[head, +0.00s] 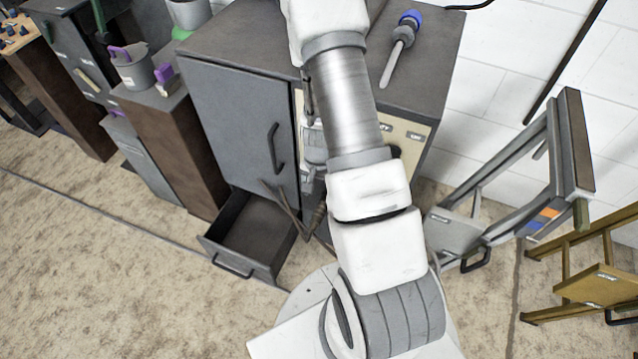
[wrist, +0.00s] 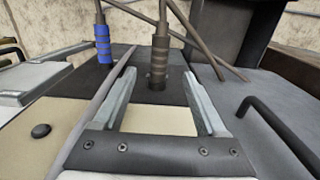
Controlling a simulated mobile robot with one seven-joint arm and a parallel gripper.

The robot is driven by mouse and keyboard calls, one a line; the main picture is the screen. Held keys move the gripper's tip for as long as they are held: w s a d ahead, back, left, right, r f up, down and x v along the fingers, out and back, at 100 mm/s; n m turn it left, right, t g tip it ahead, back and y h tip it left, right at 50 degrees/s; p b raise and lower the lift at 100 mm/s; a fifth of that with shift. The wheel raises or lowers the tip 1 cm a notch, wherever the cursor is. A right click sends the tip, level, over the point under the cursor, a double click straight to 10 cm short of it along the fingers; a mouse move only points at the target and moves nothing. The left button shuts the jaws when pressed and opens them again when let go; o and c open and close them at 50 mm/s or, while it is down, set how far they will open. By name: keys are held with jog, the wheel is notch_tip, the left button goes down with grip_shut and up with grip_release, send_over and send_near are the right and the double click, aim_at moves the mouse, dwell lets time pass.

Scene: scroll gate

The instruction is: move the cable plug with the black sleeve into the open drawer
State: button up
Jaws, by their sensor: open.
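The cable plug with the black sleeve (wrist: 158,60) shows in the wrist view as a ribbed dark sleeve standing out from a dark patch on the cabinet front, with a brown rod-like length running from it. My gripper (wrist: 159,76) is open, with one finger on each side of the plug's line; I cannot tell whether either finger touches it. In the head view my arm hides most of the gripper and the plug. The open drawer (head: 252,232) sticks out low on the cabinet, left of my arm, and looks empty.
A blue-sleeved plug (wrist: 103,45) stands close left of the black one in the wrist view. Brown rods cross there. The cabinet door (head: 240,120) has a black handle (wrist: 280,130). A blue-ended tool (head: 402,45) lies on top. A grey frame (head: 480,185) stands right.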

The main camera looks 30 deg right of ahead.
aim_at(312, 227)
notch_tip(312, 227, down, 10)
jog(key=b, duration=0.3)
grip_shut()
dwell(0.8)
jog(key=shift+r, duration=0.1)
dwell(1.1)
jog(key=shift+s+a, duration=0.25)
jog(key=shift+a, duration=0.1)
dwell(0.6)
jog(key=shift+s+a, duration=0.65)
jog(key=shift+a, duration=0.15)
jog(key=shift+s+a, duration=0.6)
jog(key=shift+a, duration=0.2)
